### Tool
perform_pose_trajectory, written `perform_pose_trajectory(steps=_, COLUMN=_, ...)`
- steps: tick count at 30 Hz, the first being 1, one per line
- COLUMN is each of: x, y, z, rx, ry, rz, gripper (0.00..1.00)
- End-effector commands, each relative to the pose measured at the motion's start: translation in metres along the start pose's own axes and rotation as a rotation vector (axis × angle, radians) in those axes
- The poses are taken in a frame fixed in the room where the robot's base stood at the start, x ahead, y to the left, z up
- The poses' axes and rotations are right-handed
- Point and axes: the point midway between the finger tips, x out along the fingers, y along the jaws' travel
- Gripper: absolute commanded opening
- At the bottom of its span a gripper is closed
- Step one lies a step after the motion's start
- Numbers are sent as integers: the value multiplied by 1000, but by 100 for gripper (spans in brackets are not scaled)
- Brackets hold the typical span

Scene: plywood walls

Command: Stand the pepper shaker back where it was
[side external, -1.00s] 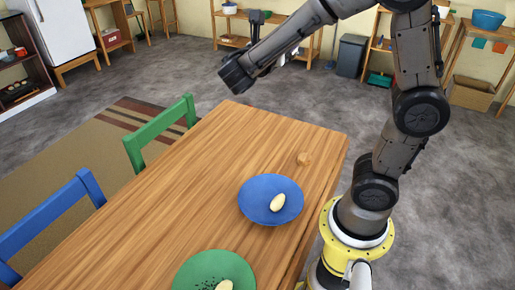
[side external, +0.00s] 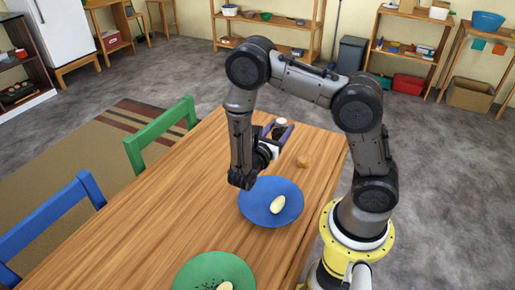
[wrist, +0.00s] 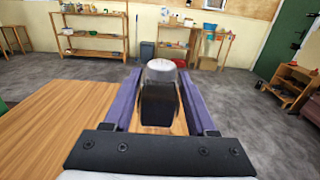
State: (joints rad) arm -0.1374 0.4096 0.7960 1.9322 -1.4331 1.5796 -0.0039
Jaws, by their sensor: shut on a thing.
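The pepper shaker (wrist: 159,95) has a dark body and a pale, shiny cap. It sits upright between the purple fingers of my gripper (wrist: 158,80), which are shut on it. In the side view the shaker (side external: 280,124) and my gripper (side external: 282,130) are at the far end of the wooden table (side external: 180,175), beyond the blue plate (side external: 252,210). I cannot tell whether the shaker's base touches the table; its lower end is hidden behind my gripper.
The blue plate holds a pale oval item (side external: 277,205). A green plate (side external: 190,270) nearer the front has dark specks and another pale item. Green (side external: 165,135) and blue (side external: 50,225) chairs stand at left. The table's left side is clear.

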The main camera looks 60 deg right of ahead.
Motion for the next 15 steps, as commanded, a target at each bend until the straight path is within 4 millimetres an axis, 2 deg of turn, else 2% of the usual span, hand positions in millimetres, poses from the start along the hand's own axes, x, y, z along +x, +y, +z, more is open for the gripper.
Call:
perform_pose_trajectory(steps=5, x=15, y=21, z=-15, rx=2, ry=-1, rz=-5, gripper=0)
perform_pose_trajectory(steps=14, x=51, y=78, z=-45, rx=2, ry=-1, rz=-4, gripper=0)
perform_pose_trajectory(steps=15, x=54, y=82, z=-54, rx=-1, ry=0, rz=-2, gripper=0)
